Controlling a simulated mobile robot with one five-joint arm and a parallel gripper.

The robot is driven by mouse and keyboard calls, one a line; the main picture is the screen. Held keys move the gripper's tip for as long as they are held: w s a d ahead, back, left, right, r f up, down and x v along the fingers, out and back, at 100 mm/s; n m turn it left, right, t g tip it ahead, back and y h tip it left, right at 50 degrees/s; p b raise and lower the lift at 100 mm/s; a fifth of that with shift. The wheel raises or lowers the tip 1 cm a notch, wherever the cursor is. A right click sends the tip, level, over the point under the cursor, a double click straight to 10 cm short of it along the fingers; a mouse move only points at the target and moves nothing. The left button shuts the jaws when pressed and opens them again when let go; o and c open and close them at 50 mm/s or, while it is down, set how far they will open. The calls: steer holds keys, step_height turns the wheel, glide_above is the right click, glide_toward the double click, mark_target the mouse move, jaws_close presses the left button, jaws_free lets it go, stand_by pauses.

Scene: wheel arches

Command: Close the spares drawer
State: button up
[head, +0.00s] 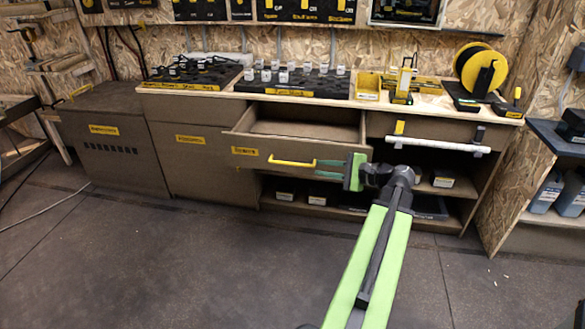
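The spares drawer (228,143) is pulled out of the brown workbench, left of centre, and its inside looks empty in the part I can see. Its front has a yellow bar handle (290,161) and a small yellow label (245,151) too small to read. My gripper (319,168) reaches in from the right, with its green fingers pointing left at the right end of the handle. The two fingers show a gap between them. I cannot tell whether they touch the handle.
The bench top (350,101) carries black trays, yellow holders and a yellow spool (478,68). A white bar (437,145) fronts the section right of the drawer. Low shelves with small boxes (317,199) lie beneath. The dark floor (200,260) in front is clear.

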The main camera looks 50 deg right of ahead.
mark_target(296, 164)
steer(key=b+x, duration=0.2)
steer(key=x, duration=1)
steer(key=shift+c, duration=0.4)
jaws_close()
stand_by(0.5)
